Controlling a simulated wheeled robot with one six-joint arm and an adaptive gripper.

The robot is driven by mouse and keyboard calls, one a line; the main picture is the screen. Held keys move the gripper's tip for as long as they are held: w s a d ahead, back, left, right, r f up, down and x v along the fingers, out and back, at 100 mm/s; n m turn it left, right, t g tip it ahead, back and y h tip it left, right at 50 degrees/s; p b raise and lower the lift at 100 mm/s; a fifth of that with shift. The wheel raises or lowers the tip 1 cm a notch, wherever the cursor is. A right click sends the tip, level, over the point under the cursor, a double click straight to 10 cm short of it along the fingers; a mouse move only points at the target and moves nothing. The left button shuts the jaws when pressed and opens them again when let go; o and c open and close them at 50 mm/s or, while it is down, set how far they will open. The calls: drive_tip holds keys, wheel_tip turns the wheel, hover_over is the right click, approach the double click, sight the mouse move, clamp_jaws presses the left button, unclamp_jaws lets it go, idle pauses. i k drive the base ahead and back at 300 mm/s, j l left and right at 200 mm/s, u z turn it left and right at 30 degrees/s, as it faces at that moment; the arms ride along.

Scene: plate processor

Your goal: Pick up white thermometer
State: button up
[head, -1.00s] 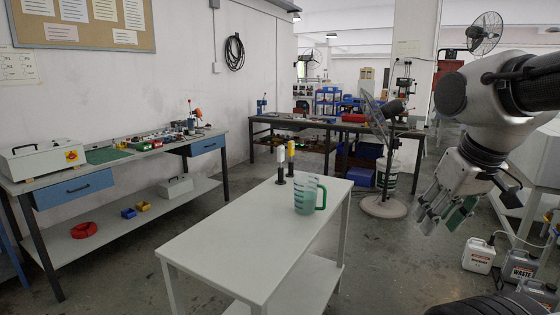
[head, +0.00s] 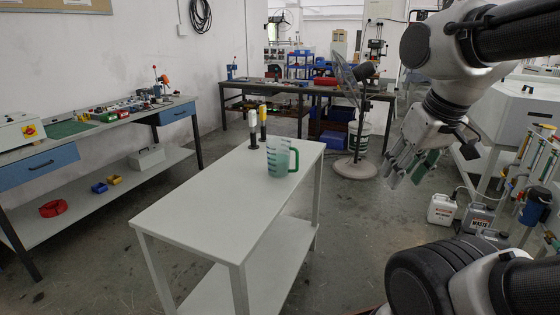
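The white thermometer (head: 254,120) stands upright near the far end of the white table, with a white upper part and a dark lower part. A similar yellow-topped thermometer (head: 263,114) stands right beside it. A clear measuring jug with a green handle (head: 280,158) stands just to their right and nearer. My gripper (head: 408,170) hangs in the air at the right, past the table's right edge and well away from the thermometers. Its fingers are apart and nothing shows between them.
The near half of the white table (head: 200,210) is bare. A workbench (head: 85,137) runs along the left wall, another (head: 310,90) stands behind. A pedestal fan (head: 355,165) stands right of the table. Labelled canisters (head: 443,209) sit on the floor at right.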

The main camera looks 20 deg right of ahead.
sight(252, 113)
drive_tip(key=i+l+u, duration=0.3)
drive_tip(key=i+l, duration=0.2)
drive_tip(key=l, duration=0.2)
drive_tip(key=i+l+u, duration=0.15)
drive_tip(key=l, duration=0.25)
drive_tip(key=i+l+u, duration=0.1)
drive_tip(key=i+l, duration=0.15)
drive_tip(key=l, duration=0.15)
drive_tip(key=i+l+u, duration=0.15)
drive_tip(key=l, duration=0.3)
drive_tip(key=i+l+u, duration=0.15)
drive_tip(key=l, duration=0.3)
drive_tip(key=i+l+u, duration=0.15)
drive_tip(key=l, duration=0.35)
drive_tip(key=i+l+u, duration=0.15)
drive_tip(key=l, duration=0.3)
